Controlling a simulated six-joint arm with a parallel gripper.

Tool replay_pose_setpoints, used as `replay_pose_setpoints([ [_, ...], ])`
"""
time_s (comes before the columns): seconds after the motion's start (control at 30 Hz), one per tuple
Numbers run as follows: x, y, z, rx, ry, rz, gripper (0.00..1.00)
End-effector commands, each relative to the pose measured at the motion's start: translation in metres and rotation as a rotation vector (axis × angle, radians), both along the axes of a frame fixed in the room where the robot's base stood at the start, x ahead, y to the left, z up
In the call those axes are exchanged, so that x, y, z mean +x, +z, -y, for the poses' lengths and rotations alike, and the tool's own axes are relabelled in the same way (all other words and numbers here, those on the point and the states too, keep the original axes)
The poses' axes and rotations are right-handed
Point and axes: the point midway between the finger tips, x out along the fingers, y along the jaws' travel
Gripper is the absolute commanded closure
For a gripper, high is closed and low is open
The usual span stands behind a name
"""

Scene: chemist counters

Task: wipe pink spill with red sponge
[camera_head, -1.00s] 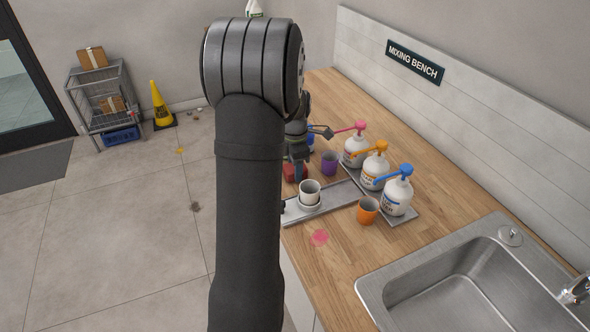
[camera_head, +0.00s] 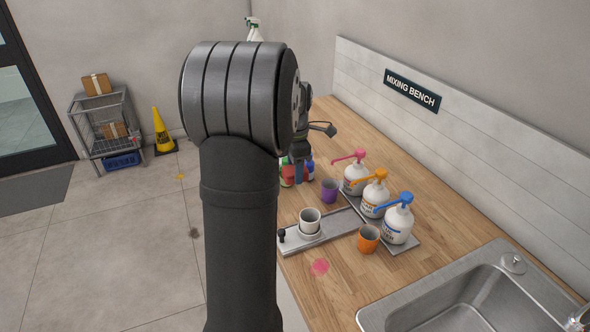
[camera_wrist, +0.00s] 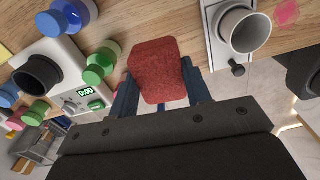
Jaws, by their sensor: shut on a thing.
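The red sponge (camera_wrist: 157,70) is held between the two fingers of my gripper (camera_wrist: 160,92) in the wrist view. My gripper (camera_head: 302,172) shows partly behind my arm in the head view, above the far part of the counter; the sponge is hard to make out there. The pink spill (camera_head: 320,267) is a small flat patch on the wooden counter (camera_head: 345,290), near its front edge, apart from my gripper. The spill also shows in the wrist view (camera_wrist: 287,13) at the upper right corner.
A metal tray (camera_head: 340,226) with a white cup (camera_head: 310,220) lies between my gripper and the spill. The sink (camera_head: 470,300) is at the right.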

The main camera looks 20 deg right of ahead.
Motion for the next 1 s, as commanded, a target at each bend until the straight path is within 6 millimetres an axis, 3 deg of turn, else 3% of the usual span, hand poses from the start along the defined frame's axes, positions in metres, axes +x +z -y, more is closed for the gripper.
replay_pose_setpoints([
  [0.17,-0.01,0.0,0.003,0.0,-0.003,-0.001,0.74],
  [0.27,-0.035,0.0,0.01,0.0,-0.006,0.0,0.74],
  [0.5,-0.133,-0.006,0.021,0.0,-0.008,0.0,0.74],
  [0.7,-0.192,-0.015,0.015,0.0,-0.005,0.001,0.74],
  [0.83,-0.213,-0.019,0.011,0.0,-0.002,0.0,0.74],
  [1.0,-0.22,-0.024,0.009,0.0,0.0,0.0,0.74],
])
